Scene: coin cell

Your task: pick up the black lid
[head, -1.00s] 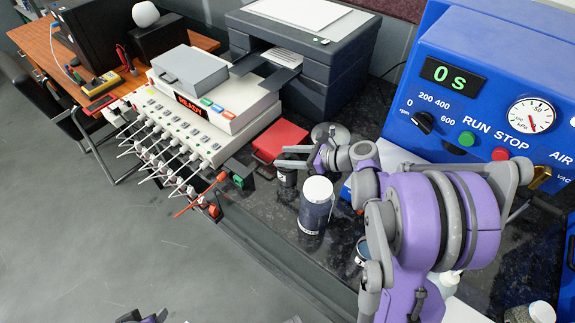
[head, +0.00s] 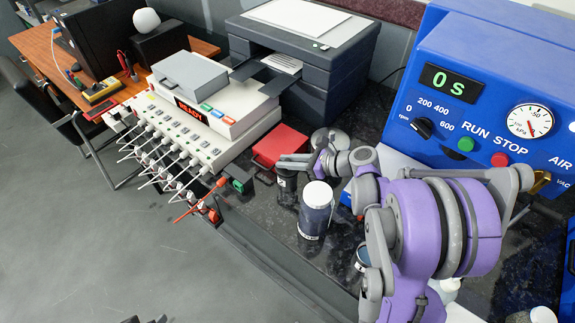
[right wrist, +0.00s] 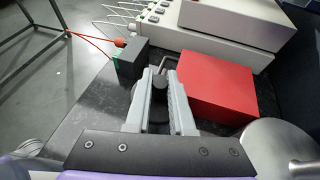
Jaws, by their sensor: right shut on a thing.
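My right gripper (head: 284,163) is low at the top of a small black container (head: 287,188) on the dark bench. In the right wrist view, its two grey fingers (right wrist: 160,88) are shut on a black round-topped piece (right wrist: 158,98), which appears to be the black lid. The fingers hide much of it, and I cannot tell whether it is clear of the container. Only dark tips of my left gripper (head: 146,320) show at the bottom edge of the head view.
A white-capped dark jar (head: 316,210) stands right beside the small container. A red box (head: 280,146) lies just behind, and a round metal piece (right wrist: 285,148) is near the gripper. A black block with a green part (head: 239,179) is to the left.

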